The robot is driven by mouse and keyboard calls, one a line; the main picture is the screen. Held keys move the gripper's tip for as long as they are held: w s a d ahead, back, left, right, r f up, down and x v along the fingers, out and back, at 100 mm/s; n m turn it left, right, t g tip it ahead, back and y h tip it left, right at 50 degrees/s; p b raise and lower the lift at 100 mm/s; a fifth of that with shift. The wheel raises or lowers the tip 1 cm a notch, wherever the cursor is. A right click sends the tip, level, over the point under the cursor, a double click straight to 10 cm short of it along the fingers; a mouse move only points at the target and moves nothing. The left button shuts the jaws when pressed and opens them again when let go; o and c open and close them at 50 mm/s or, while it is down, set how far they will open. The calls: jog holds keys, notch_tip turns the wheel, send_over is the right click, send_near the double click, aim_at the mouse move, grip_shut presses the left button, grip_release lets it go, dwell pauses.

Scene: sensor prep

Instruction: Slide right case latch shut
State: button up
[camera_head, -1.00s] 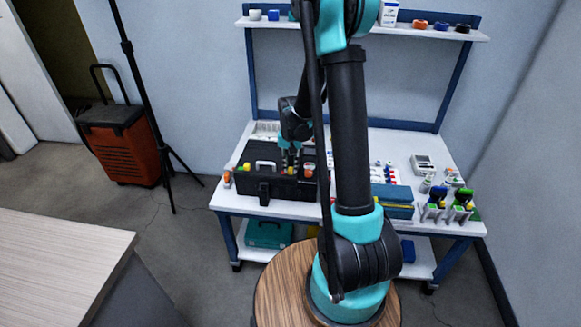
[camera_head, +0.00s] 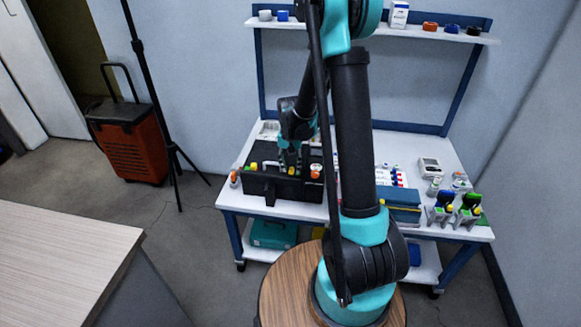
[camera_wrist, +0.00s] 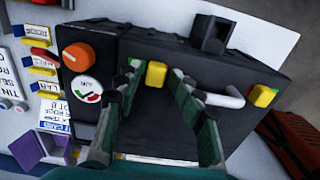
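The black case (camera_head: 262,187) stands on the left of the workbench, and its dark top fills much of the wrist view (camera_wrist: 215,62). A yellow latch (camera_wrist: 155,74), the one nearer the orange knob, is the right latch; a small green piece is beside it. Another yellow latch (camera_wrist: 263,96) is beyond the pale handle (camera_wrist: 222,99). My gripper (camera_wrist: 150,88) is open, its two fingers apart on either side of the right latch; contact cannot be told. In the head view my gripper (camera_head: 289,163) is over the case, its tips partly hidden.
A purple block (camera_wrist: 55,145) and labelled items lie nearby. A red wheeled case (camera_head: 130,145) stands on the floor.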

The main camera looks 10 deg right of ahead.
aim_at(291, 169)
jog(key=shift+r, duration=0.1)
jog(key=shift+r, duration=3.9)
jog(key=shift+s, duration=0.15)
jog(key=s+d+n+t, duration=0.1)
jog(key=s+d+t, duration=0.1)
jog(key=s, duration=0.9)
jog(key=s+d+n+t, duration=0.2)
jog(key=s+d, duration=0.3)
jog(key=s, duration=0.6)
jog(key=shift+s+r+n, duration=0.3)
jog(key=shift+r, duration=0.15)
jog(key=shift+w, duration=0.1)
